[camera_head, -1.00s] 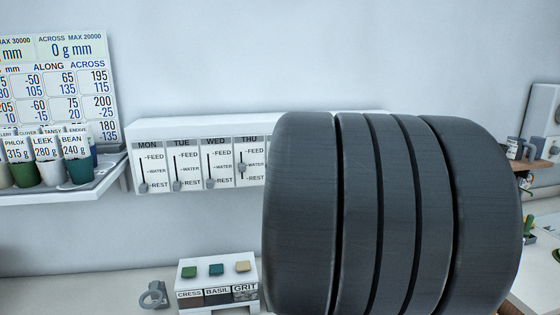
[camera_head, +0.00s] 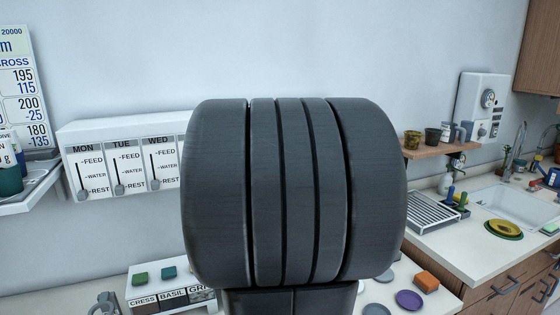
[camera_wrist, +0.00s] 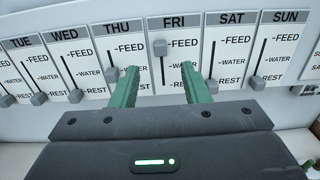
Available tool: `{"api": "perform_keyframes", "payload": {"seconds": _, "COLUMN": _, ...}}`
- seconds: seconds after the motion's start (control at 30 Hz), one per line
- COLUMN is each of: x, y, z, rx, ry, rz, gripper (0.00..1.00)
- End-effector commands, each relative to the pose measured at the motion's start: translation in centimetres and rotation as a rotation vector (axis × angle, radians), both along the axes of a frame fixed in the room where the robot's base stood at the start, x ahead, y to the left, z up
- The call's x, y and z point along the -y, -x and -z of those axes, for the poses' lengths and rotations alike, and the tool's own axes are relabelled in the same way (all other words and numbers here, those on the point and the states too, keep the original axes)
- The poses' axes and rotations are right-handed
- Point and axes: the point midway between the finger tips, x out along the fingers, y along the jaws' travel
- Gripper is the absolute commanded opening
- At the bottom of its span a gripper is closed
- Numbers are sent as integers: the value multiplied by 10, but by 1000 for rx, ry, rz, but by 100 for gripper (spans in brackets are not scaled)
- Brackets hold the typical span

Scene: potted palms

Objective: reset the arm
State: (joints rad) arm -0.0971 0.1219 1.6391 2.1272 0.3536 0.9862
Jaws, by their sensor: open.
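The white slider panel (camera_head: 130,130) on the wall has day columns. In the head view, the MON knob (camera_head: 82,194), TUE knob (camera_head: 119,189) and WED knob (camera_head: 155,184) sit at REST. In the wrist view, the THU knob (camera_wrist: 112,75) is at WATER, the FRI knob (camera_wrist: 160,48) at FEED, and the SAT knob (camera_wrist: 212,85) and SUN knob (camera_wrist: 257,83) at REST. My gripper (camera_wrist: 160,76) is open and empty, its green fingers spread in front of the FRI column, below its knob. My dark arm hides the panel's right part in the head view.
A labelled box (camera_head: 168,285) with coloured blocks stands on the counter below the panel. A pot shelf (camera_head: 20,198) is at left. At right are a cup shelf (camera_head: 436,150), a drying rack (camera_head: 434,213), a sink (camera_head: 515,205) and an orange sponge (camera_head: 426,281).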

Motion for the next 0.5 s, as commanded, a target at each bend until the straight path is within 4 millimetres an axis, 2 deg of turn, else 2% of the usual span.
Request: {"api": "perform_keyframes", "payload": {"seconds": 0.5, "x": -31, "y": -73, "z": 0, "rx": -3, "ry": 0, "rz": -1, "gripper": 42}}
